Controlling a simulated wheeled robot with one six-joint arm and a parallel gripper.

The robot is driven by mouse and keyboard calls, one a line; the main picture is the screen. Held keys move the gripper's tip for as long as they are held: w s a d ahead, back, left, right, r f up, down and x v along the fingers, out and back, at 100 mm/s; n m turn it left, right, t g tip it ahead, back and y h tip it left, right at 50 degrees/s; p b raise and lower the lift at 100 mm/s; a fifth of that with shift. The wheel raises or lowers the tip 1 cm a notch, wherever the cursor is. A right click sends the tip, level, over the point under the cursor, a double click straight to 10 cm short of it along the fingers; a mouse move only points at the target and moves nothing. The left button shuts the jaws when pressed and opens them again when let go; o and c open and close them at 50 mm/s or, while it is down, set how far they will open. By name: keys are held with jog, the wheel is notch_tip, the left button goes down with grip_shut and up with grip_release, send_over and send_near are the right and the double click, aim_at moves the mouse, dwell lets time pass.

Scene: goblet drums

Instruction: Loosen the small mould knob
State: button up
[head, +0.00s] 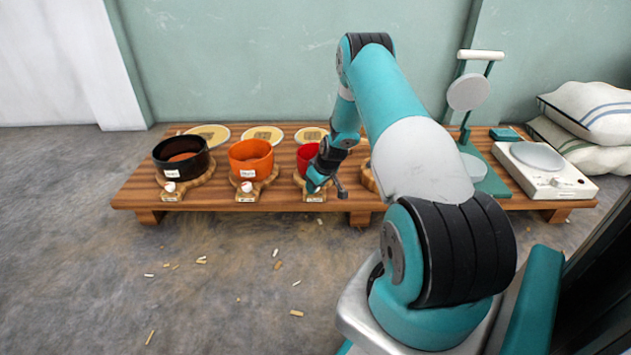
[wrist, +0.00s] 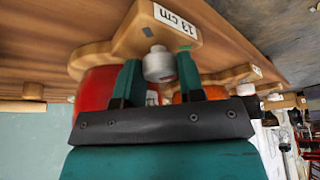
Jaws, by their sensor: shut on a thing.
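The small red mould (head: 306,155) stands on a wooden base (head: 299,180) on the low table, partly hidden behind my arm. It also shows in the wrist view (wrist: 93,90), which looks upside down. Its white knob (wrist: 158,66) is at the base's front, beside a "13 cm" label (wrist: 175,20). My gripper (wrist: 158,70) is shut on this knob, one teal finger on each side. In the head view my gripper (head: 316,184) is at the base's front and hides the knob.
An orange mould (head: 251,160) and a black mould (head: 181,160) with similar knobs stand to the left on the table (head: 225,197). Round discs (head: 263,135) lie behind. A teal press (head: 480,170) and a white scale (head: 545,172) stand right. Chips litter the floor.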

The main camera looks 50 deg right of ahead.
jog(key=shift+n, duration=0.6)
jog(key=o, duration=0.9)
jog(key=m+b, duration=0.2)
jog(key=shift+a+f+m+h, duration=0.1)
jog(key=shift+f+m+h, duration=0.2)
jog(key=shift+m, duration=0.1)
jog(key=m+h+b, duration=0.1)
jog(key=m+b, duration=0.2)
jog(key=w+r+p+v, duration=0.1)
jog(key=p+v, duration=1)
jog(key=v, duration=0.8)
jog(key=shift+n+y, duration=0.7)
jog(key=shift+n, duration=0.1)
jog(key=shift+w+a+r+p, duration=0.55)
jog(key=shift+a+r+p, duration=0.9)
jog(key=shift+r, duration=0.75)
jog(key=shift+w+a+r+p, duration=0.5)
jog(key=shift+a+r+p, duration=0.6)
jog(key=shift+a+r, duration=0.9)
jog(key=shift+w+a+r+p, duration=0.55)
jog(key=shift+a+r+p, duration=0.75)
jog(key=shift+r, duration=1.1)
